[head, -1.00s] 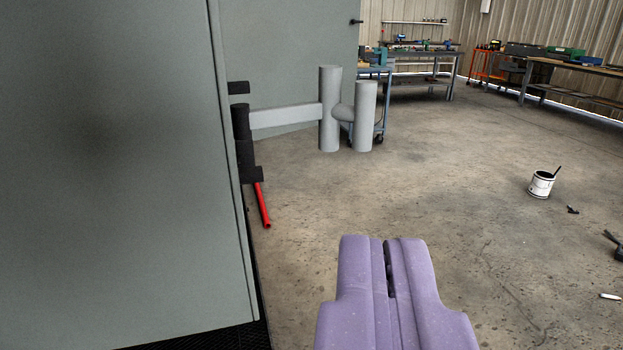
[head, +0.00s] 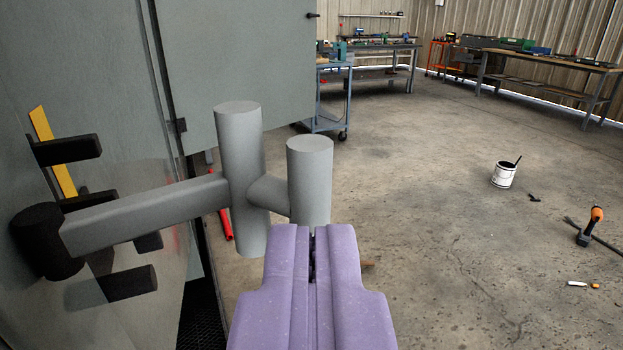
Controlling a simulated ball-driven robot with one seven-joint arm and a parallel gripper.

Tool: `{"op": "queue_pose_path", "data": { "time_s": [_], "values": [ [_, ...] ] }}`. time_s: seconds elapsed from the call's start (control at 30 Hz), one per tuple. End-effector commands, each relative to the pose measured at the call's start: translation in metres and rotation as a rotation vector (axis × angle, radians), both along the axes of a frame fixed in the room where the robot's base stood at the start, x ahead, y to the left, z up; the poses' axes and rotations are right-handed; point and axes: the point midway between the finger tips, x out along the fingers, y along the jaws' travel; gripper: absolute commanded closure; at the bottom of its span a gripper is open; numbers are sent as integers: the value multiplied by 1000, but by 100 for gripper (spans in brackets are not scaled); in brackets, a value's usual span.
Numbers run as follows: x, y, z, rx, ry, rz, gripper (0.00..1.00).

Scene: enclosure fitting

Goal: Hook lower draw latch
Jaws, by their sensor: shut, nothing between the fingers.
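A grey latch arm (head: 150,213) reaches right from a round black pivot (head: 45,240) on the enclosure side. It carries a tall upright grey cylinder (head: 240,170) and, by a short cross-piece, a second cylinder (head: 310,180). I take this to be the draw latch; I cannot tell whether it is the lower one, and no hooked catch is clear. My purple gripper (head: 313,230) is shut and empty. Its tips overlap the lower end of the right cylinder in the picture; I cannot tell whether they touch, and they hide that end.
Black brackets (head: 68,148) and a yellow bar (head: 52,150) are on the glossy enclosure side at left. A red bar (head: 226,224) shows behind the cylinders. A grey panel (head: 235,65) stands behind. The floor at right is open, with a paint can (head: 503,175) and a drill (head: 590,225).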

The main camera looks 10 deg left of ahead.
Motion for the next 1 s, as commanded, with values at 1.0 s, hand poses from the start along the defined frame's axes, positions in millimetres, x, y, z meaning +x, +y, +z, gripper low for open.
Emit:
{"op": "queue_pose_path", "data": {
  "time_s": [1.0],
  "values": [
    [30, 2, 2, 0, 1, 164, 100]
  ]
}}
